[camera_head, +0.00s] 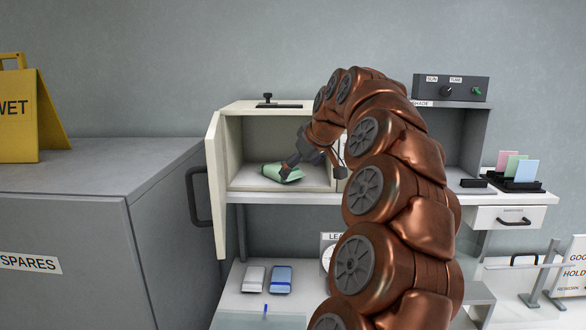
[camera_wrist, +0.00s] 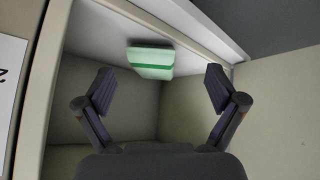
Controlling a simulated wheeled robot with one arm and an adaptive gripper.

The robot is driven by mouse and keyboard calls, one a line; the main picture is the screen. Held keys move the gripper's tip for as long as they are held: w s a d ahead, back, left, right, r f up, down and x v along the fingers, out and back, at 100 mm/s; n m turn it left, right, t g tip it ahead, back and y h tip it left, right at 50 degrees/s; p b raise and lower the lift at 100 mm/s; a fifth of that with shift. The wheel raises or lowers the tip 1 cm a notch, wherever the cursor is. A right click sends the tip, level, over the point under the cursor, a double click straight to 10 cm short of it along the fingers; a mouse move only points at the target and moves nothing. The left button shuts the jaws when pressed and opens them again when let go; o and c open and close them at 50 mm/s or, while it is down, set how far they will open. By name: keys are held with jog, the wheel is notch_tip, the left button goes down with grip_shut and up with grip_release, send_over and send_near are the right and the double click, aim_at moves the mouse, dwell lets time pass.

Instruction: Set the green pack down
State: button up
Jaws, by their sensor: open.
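The green pack (camera_head: 280,173) lies on the floor of an open cream cabinet (camera_head: 249,107) in the head view. It is pale green with a darker green band, and it also shows in the wrist view (camera_wrist: 151,62). My gripper (camera_head: 308,160) reaches into the cabinet from the right, and in the head view it covers part of the pack's right side. In the wrist view my gripper (camera_wrist: 158,90) has its fingers wide apart, with nothing between them. The pack lies beyond the fingertips, apart from both.
The cabinet door (camera_head: 216,187) stands open on the left. A grey SPARES cabinet (camera_head: 75,240) stands left of it. On the lower shelf lie a white pack (camera_head: 254,279) and a blue pack (camera_head: 281,280). A control box (camera_head: 451,88) and coloured cards (camera_head: 514,168) are at right.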

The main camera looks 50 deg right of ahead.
jog(key=shift+s+a+b, duration=0.2)
jog(key=shift+s+a, duration=0.05)
jog(key=shift+s, duration=0.45)
jog(key=shift+s+a+b, duration=0.15)
jog(key=shift+s+a, duration=0.1)
jog(key=shift+s, duration=0.4)
jog(key=shift+s+a+b, duration=0.2)
jog(key=shift+s+a, duration=0.05)
jog(key=shift+s, duration=0.45)
